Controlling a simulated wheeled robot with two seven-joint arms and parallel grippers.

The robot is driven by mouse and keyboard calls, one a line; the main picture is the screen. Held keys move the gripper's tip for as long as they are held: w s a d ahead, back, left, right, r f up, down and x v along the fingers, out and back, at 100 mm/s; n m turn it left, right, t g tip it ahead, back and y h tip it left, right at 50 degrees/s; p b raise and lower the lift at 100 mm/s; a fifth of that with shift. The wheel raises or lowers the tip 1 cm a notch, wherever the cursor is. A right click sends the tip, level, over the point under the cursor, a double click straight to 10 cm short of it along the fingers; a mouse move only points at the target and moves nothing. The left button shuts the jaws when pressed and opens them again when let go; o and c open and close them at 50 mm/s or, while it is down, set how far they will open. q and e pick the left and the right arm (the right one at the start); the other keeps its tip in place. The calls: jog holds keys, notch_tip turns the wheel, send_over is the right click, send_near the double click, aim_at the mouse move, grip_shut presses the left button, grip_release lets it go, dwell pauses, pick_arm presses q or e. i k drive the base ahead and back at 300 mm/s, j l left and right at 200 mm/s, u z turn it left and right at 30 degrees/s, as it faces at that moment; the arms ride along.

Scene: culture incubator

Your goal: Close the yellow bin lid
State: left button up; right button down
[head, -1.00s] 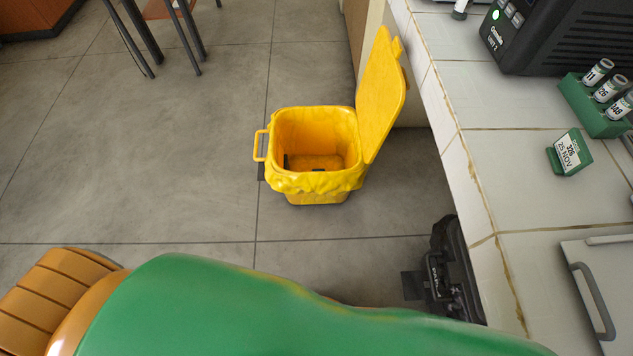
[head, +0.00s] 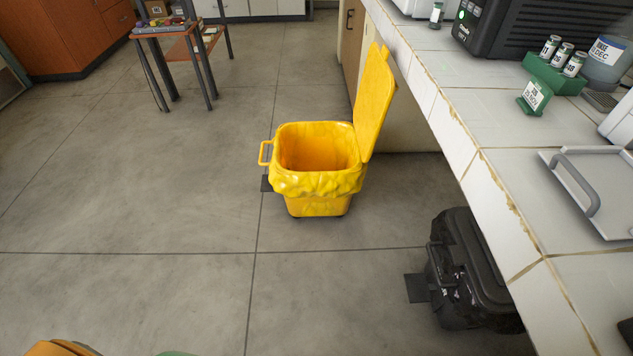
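The yellow bin (head: 318,204) stands upright on the grey floor, near the middle of the head view, with a yellow liner folded over its rim. Its yellow lid (head: 375,98) stands raised on the right side, so the bin is open. A handle (head: 264,152) sticks out at the bin's left. Neither of my grippers shows. Only small orange and green pieces of my own body show at the bottom left edge, well apart from the bin.
A tiled counter (head: 493,187) runs along the right, with a green vial rack (head: 553,80) and a grey tray (head: 585,218) on it. A black bin (head: 465,265) stands under its edge. A small table (head: 163,33) stands at the back left. The floor left of the yellow bin is clear.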

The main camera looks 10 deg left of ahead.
aim_at(378, 85)
jog(key=i+j, duration=0.25)
jog(key=i, duration=0.25)
jog(key=i+j, duration=0.2)
jog(key=i, duration=0.3)
jog(key=i+j+z, duration=0.1)
jog(key=i+j, duration=0.15)
jog(key=i, duration=0.25)
jog(key=i+j, duration=0.25)
jog(key=i, duration=0.2)
